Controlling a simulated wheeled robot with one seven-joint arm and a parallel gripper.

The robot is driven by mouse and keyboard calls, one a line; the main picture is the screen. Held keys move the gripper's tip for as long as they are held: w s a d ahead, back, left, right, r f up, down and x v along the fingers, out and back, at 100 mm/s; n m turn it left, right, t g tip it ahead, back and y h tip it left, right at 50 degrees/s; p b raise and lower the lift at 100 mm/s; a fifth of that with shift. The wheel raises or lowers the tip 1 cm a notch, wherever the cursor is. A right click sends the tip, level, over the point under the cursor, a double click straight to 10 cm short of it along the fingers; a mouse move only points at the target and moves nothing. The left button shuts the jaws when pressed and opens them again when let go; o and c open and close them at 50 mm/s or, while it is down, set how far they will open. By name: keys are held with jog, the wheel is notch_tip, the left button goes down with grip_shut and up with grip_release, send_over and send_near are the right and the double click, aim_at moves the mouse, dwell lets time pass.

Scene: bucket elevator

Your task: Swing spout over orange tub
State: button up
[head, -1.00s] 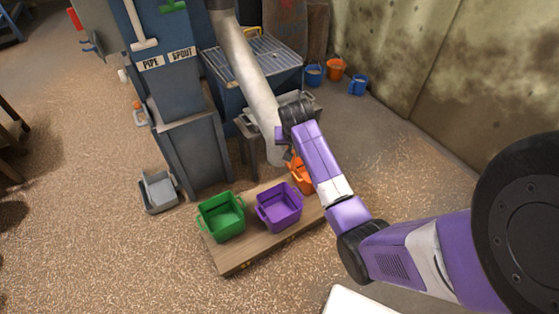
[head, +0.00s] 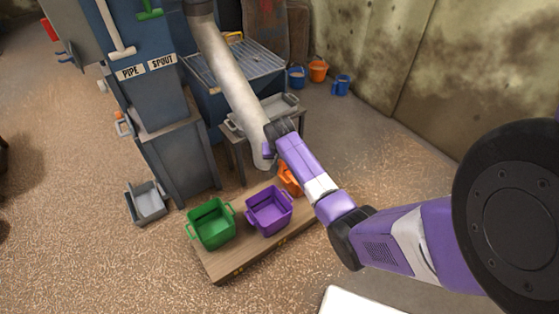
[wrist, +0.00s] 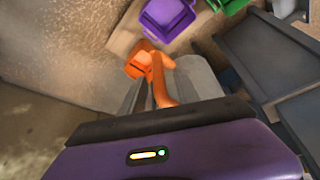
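The pale metal spout (head: 232,82) slants down from the blue machine, its lower end above the far right part of the wooden board, near the orange tub (head: 290,180). My arm partly hides that tub. It also shows in the wrist view (wrist: 138,64). My gripper (head: 268,143) is at the spout's lower end. In the wrist view, an orange bar (wrist: 159,85) runs up to my gripper between grey shapes. I cannot make out the fingertips or whether they are closed on it.
A purple tub (head: 269,213) and a green tub (head: 211,226) stand left of the orange tub on the board (head: 222,269). A grey bin (head: 147,205) is on the floor at left. Small buckets (head: 318,70) stand by the back wall. A blue machine (head: 150,95) is behind.

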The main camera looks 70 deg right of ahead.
grip_shut()
dwell(1.4)
